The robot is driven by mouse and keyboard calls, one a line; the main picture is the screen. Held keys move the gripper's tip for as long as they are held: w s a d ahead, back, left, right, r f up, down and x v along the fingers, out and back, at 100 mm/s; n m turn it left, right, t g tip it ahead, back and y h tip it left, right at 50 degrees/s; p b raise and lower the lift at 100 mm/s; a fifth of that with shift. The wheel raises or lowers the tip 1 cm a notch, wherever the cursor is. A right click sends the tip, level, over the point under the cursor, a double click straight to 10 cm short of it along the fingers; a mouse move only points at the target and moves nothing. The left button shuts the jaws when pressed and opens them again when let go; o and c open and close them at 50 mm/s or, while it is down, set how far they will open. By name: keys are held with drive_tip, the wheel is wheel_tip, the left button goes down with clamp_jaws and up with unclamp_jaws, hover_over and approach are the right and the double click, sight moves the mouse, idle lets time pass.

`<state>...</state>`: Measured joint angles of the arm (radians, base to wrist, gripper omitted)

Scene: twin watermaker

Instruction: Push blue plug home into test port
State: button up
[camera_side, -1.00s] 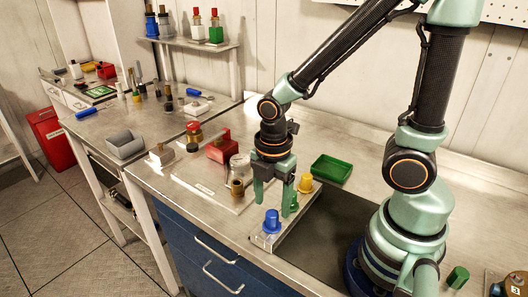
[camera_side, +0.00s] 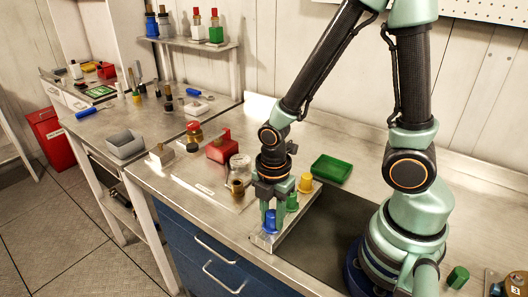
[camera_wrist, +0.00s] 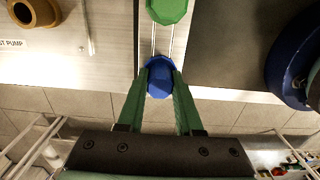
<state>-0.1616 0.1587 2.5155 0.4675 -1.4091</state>
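The port opening under the plug is hidden, so how deep the plug sits cannot be told.
A green plug (camera_side: 292,203) and a yellow plug (camera_side: 305,184) stand close behind on the same strip. The bench front edge is close. A dark mat (camera_side: 325,235) lies clear to the right.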

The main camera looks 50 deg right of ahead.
sight(272, 213)
clamp_jaws()
drive_tip(key=shift+r, duration=0.15)
drive_tip(key=shift+w+r, duration=0.1)
drive_tip(key=shift+r, duration=0.65)
wheel_tip(272, 213, up, 18)
drive_tip(key=shift+r, duration=0.15)
drive_tip(key=shift+o, duration=2.1)
unclamp_jaws()
clamp_jaws()
drive_tip(key=w+d, duration=0.3)
drive_tip(key=w, duration=0.5)
drive_tip(key=w+d, duration=0.3)
drive_tip(key=w, duration=0.5)
wheel_tip(272, 213, down, 12)
drive_tip(key=shift+s, duration=0.25)
